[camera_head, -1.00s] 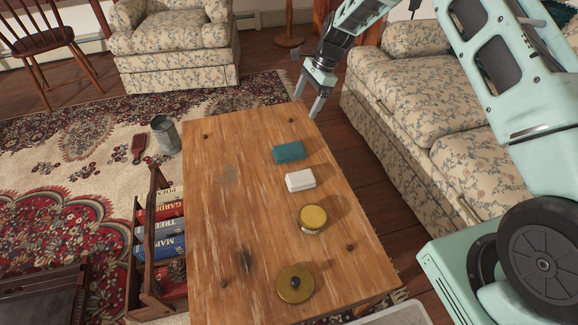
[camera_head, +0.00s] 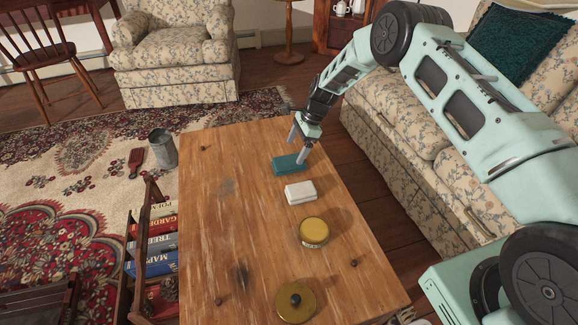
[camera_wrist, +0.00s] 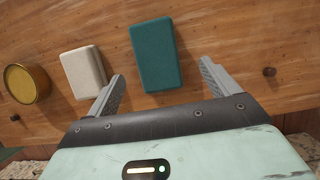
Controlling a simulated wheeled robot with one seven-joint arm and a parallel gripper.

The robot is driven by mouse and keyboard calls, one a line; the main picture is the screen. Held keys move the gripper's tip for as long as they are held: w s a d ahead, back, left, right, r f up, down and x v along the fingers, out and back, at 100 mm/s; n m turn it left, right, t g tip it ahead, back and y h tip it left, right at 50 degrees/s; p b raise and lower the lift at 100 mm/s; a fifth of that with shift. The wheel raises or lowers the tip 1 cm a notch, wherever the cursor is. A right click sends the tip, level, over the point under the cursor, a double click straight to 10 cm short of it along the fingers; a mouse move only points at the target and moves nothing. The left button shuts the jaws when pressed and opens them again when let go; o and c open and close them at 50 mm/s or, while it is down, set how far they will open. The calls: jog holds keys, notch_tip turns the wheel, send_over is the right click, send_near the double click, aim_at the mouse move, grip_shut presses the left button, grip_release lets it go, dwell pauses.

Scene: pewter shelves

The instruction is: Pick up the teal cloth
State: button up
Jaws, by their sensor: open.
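The teal cloth (camera_head: 287,164) is a flat, block-like rectangle lying on the wooden table (camera_head: 215,228), near its far right part. It also shows in the wrist view (camera_wrist: 154,54), ahead of my fingers and roughly between their lines. My gripper (camera_head: 297,148) is open and empty. In the head view its fingers overlap the cloth's right end. In the wrist view the two fingers (camera_wrist: 160,80) are spread wide. I cannot tell the exact height of the fingertips over the cloth.
A white block (camera_head: 300,192) lies close to the cloth on its near side. A yellow-lidded tin (camera_head: 313,231) and a brass disc with a dark knob (camera_head: 295,301) are nearer. A floral sofa (camera_head: 405,120) stands right of the table. The table's left half is mostly clear.

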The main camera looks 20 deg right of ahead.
aim_at(290, 160)
jog(key=x, duration=0.1)
jog(key=b+x, duration=0.1)
jog(key=x, duration=0.3)
jog(key=shift+s+a+b, duration=0.2)
jog(key=shift+s+b, duration=0.05)
jog(key=shift+b, duration=0.15)
jog(key=c, duration=1.1)
jog(key=shift+o, duration=0.2)
notch_tip(290, 160, up, 10)
jog(key=p, duration=0.3)
